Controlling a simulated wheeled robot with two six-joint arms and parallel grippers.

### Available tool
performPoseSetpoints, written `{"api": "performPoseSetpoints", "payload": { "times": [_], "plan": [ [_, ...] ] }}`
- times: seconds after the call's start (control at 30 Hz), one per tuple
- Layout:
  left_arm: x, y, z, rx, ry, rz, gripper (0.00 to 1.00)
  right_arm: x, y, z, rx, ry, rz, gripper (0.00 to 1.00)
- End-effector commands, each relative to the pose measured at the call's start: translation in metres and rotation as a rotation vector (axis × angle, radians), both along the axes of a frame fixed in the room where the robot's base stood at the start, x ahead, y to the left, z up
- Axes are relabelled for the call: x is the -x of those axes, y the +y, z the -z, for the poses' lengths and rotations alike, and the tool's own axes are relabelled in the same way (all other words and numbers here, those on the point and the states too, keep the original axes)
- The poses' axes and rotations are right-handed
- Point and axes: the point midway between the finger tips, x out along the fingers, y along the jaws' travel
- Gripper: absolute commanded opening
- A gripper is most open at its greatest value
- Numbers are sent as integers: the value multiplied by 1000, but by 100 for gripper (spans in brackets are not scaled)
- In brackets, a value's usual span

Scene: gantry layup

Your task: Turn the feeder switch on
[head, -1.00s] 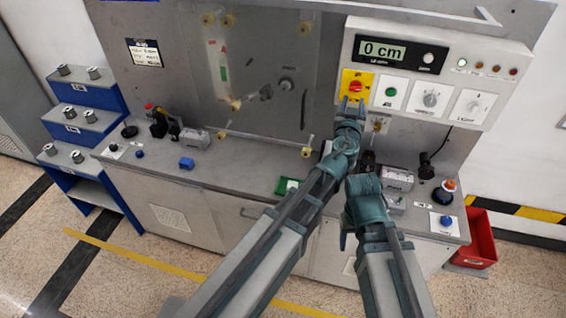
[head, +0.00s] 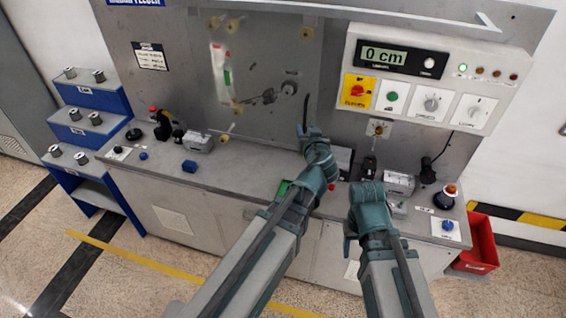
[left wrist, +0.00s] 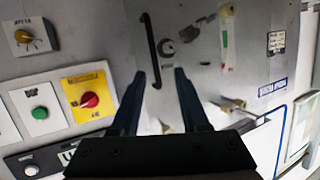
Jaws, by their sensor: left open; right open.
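The control panel (head: 440,72) has a red rotary knob (head: 357,90) on a yellow plate, and the knob and plate also show in the left wrist view (left wrist: 90,100). A green button (head: 392,96) and two grey dials (head: 431,103) (head: 477,111) sit to its right. My right gripper (head: 347,244) is open, low in front of the bench.
A black handle (left wrist: 152,50) on the back board lies beyond my left fingertips. A small knob (head: 379,128) sits below the panel. A red bin (head: 478,245) stands at the right.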

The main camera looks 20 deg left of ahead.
Motion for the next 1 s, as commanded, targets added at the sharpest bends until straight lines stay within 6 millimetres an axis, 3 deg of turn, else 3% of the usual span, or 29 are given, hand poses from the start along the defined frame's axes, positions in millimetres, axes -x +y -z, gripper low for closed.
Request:
{"api": "performPoseSetpoints", "payload": {
  "times": [0.4,0.7,1.0],
  "plan": [
    [39,44,53,22,282,-114,45,0,0,0,0,0,0,58],
    [63,54,81,46,444,-126,45,0,0,1,0,0,0,58],
    [69,55,87,52,487,-124,45,0,0,2,0,0,0,58]
  ]
}}
